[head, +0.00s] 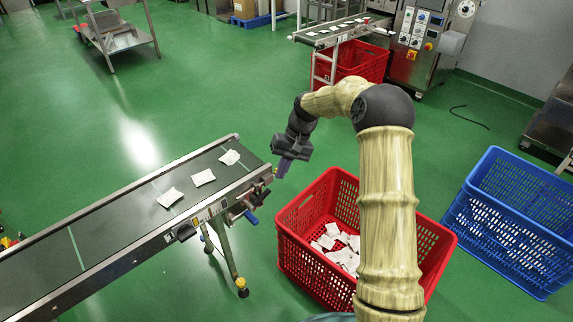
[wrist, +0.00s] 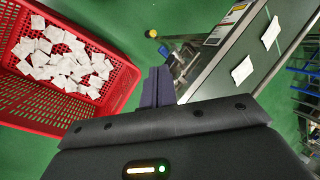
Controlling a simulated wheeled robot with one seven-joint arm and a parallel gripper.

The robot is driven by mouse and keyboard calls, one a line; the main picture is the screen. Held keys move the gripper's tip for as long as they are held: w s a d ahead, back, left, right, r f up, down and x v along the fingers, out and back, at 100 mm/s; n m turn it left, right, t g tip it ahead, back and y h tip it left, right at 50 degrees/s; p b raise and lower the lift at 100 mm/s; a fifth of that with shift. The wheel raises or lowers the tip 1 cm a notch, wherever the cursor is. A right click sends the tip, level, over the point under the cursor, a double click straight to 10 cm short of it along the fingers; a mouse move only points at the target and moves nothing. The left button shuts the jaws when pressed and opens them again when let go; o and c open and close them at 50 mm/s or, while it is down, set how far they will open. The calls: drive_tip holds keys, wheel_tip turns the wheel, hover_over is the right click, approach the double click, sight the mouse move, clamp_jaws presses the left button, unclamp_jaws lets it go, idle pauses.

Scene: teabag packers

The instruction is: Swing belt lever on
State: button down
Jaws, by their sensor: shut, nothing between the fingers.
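The conveyor belt (head: 110,218) has a dark surface and metal side rails. On its near side, by the end, is a black drive part with a small blue handle (head: 251,217) that looks like the lever; its exact setting is too small to tell. My gripper (head: 284,168) points down just beyond the belt's right end, apart from the handle. In the wrist view my gripper (wrist: 158,86) is shut and empty, its fingers together. The belt (wrist: 250,50) lies right of the fingers there, and the drive parts show partly beyond the fingertips.
A red crate (head: 291,251) holding several white teabags stands by the belt's end. Several teabags (head: 203,177) lie on the belt. A blue crate (head: 480,235) stands at right.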

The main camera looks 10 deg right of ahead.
drive_tip(key=s+d+r+t+h, duration=0.2)
drive_tip(key=s+d, duration=0.1)
drive_tip(key=s, duration=1)
drive_tip(key=s+d+r+t+h, duration=0.2)
drive_tip(key=s+d+r, duration=0.1)
drive_tip(key=s, duration=1)
drive_tip(key=shift+d+t, duration=0.3)
drive_tip(key=shift+d, duration=0.1)
drive_tip(key=shift+w+a, duration=0.1)
